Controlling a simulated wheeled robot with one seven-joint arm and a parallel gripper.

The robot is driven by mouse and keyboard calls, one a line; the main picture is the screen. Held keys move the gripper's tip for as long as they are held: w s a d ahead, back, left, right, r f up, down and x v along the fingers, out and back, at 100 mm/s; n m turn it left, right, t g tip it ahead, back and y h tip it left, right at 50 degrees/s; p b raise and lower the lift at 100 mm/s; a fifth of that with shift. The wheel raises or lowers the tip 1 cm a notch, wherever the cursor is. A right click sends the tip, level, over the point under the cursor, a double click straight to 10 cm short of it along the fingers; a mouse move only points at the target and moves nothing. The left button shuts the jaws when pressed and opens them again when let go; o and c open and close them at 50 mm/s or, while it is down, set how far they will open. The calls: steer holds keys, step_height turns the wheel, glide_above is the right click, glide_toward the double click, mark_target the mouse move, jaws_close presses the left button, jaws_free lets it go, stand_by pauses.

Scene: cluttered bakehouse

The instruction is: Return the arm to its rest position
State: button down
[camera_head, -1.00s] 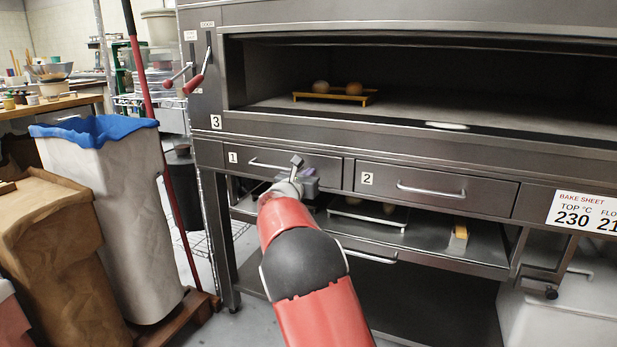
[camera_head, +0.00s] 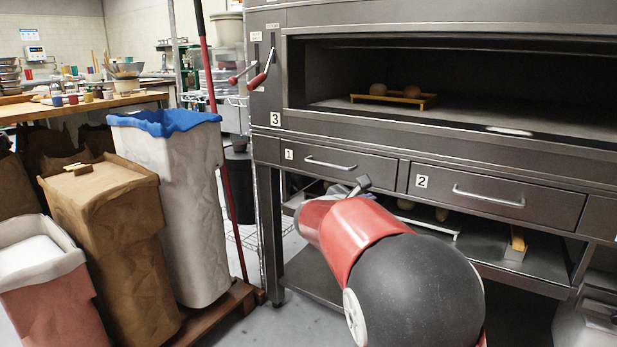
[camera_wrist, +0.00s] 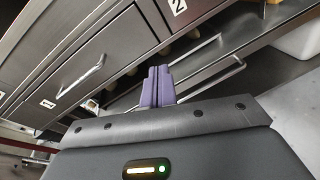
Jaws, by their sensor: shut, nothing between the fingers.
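My gripper (camera_wrist: 158,86) shows in the wrist view with its two purple fingers pressed together, shut and empty. It points toward the oven front, near drawer 1 (camera_wrist: 85,75) and the shelf below the drawers. In the head view my red and black arm reaches up from the lower right toward the space below drawer 1 (camera_head: 330,162).
The steel oven (camera_head: 450,140) fills the right, with a yellow tray (camera_head: 395,101) holding two round items in its open chamber. A lower shelf (camera_head: 490,262) holds more items. Sacks and a blue-lined bin (camera_head: 185,215) stand at left. A red pole (camera_head: 222,150) stands between bin and oven.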

steer(key=s+d+f+m+g+y, duration=0.25)
steer(key=s+m, duration=0.35)
steer(key=s, duration=0.4)
steer(key=s+d+f+m+g+y, duration=0.1)
steer(key=s+d+m+g+y, duration=0.15)
steer(key=s+m, duration=0.65)
steer(key=s+a+f+m+y, duration=0.2)
steer(key=s+m, duration=0.1)
steer(key=s, duration=0.4)
steer(key=s+a+f+m+y, duration=0.2)
steer(key=s+a+m, duration=0.1)
steer(key=s, duration=0.3)
steer(key=s+a+f+m+g+y, duration=0.1)
steer(key=s+a+f+m+y, duration=0.1)
steer(key=s, duration=0.5)
steer(key=shift+s+a+f+m, duration=0.2)
steer(key=shift+s+a+m, duration=0.15)
steer(key=shift+a, duration=0.3)
